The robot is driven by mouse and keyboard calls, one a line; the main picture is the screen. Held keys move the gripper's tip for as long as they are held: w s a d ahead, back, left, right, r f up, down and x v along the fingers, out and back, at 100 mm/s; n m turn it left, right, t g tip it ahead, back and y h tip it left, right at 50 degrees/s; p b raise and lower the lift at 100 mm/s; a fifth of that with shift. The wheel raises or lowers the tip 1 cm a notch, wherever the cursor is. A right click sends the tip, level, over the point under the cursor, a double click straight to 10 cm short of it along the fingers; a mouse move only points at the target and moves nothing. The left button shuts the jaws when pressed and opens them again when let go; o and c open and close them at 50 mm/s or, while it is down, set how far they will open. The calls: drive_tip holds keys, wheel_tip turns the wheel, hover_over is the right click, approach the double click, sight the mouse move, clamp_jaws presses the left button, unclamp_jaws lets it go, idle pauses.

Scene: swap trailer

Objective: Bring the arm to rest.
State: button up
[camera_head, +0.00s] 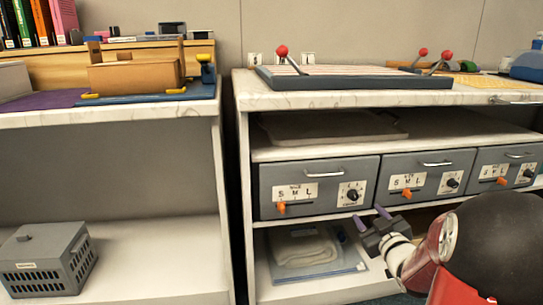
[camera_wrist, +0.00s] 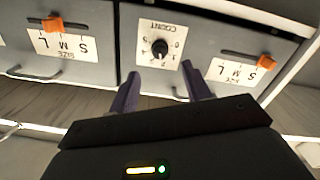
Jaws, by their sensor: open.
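My gripper (camera_head: 372,219) is at the end of my red, black and white arm, at the lower right of the head view. Its two purple fingers are apart with nothing between them. In the wrist view my gripper (camera_wrist: 160,95) points at the fronts of the grey drawers, and its fingertips appear just below a black dial (camera_wrist: 160,47) marked COUNT. Whether the fingers touch the drawer front cannot be told.
Grey drawers (camera_head: 318,178) with orange sliders and handles line the right cabinet. A tray with a folded cloth (camera_head: 305,250) lies below them. A red-knobbed board (camera_head: 350,80) lies on the top. A grey vented box (camera_head: 47,262) stands on the left lower shelf, with free room beside it.

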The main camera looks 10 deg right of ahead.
drive_tip(key=s+a+r+m+g+p, duration=0.1)
drive_tip(key=s+a+m+g, duration=0.1)
drive_tip(key=s+a+g, duration=0.9)
drive_tip(key=s+a+r+m+g, duration=0.1)
drive_tip(key=s+a+m, duration=0.2)
drive_tip(key=s+a, duration=0.95)
drive_tip(key=s+d+r+p, duration=0.2)
drive_tip(key=r+p, duration=0.4)
drive_tip(key=s+d+r+p, duration=0.1)
drive_tip(key=d+r+p, duration=0.2)
drive_tip(key=r+p, duration=0.3)
drive_tip(key=shift+s+d, duration=0.15)
drive_tip(key=shift+s, duration=0.2)
drive_tip(key=shift+f, duration=0.1)
drive_tip(key=shift+d, duration=0.1)
idle(0.7)
